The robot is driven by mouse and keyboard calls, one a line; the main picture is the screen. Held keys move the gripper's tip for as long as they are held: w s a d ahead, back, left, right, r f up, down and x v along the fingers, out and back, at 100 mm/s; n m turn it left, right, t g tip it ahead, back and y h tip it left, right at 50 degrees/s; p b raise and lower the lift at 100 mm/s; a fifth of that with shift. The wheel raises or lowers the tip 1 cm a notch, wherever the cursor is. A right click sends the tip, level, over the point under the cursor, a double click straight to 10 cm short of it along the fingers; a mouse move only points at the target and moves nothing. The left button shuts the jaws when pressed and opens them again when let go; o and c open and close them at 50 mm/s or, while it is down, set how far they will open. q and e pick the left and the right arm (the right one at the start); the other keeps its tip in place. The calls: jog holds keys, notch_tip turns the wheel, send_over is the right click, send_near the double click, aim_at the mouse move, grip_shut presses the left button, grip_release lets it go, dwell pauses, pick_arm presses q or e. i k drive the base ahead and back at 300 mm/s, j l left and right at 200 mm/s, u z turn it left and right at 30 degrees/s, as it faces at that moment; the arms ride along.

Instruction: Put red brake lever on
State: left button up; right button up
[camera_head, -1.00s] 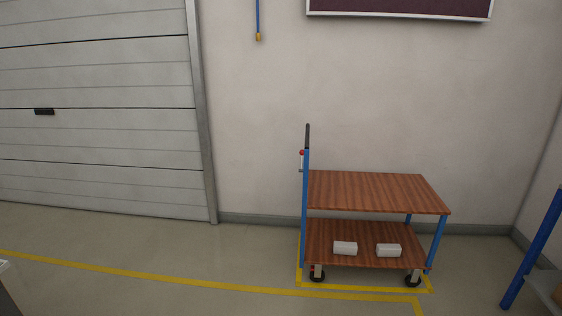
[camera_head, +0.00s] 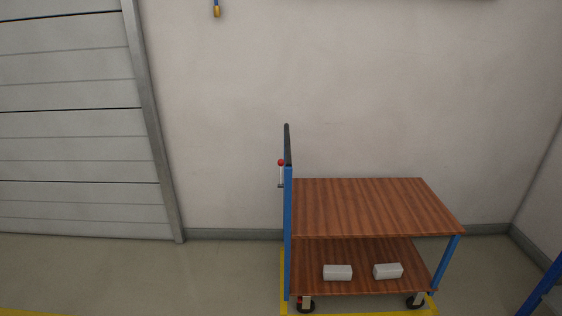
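A cart (camera_head: 372,206) with two wooden shelves and blue posts stands against the back wall, right of the middle. Its blue handle post, with a black grip on top, is on the left side. The brake lever (camera_head: 281,172) sits on the left of that post; it has a red knob on top of a pale rod and appears to stand upright. Neither of my grippers is in view.
Two white blocks (camera_head: 338,272) lie on the lower shelf. The cart stands inside a yellow floor marking. A grey shutter door (camera_head: 70,130) is at the left. A blue post (camera_head: 541,288) stands at the right edge. The floor left of the cart is clear.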

aim_at(280, 163)
jog(key=i+l+u, duration=0.4)
jog(key=l, duration=0.2)
jog(key=i+l+u, duration=0.35)
jog(key=l, duration=0.35)
jog(key=i+l+u, duration=0.2)
jog(key=l, duration=0.2)
jog(key=i+l+u, duration=0.2)
jog(key=l, duration=0.2)
jog(key=k, duration=0.1)
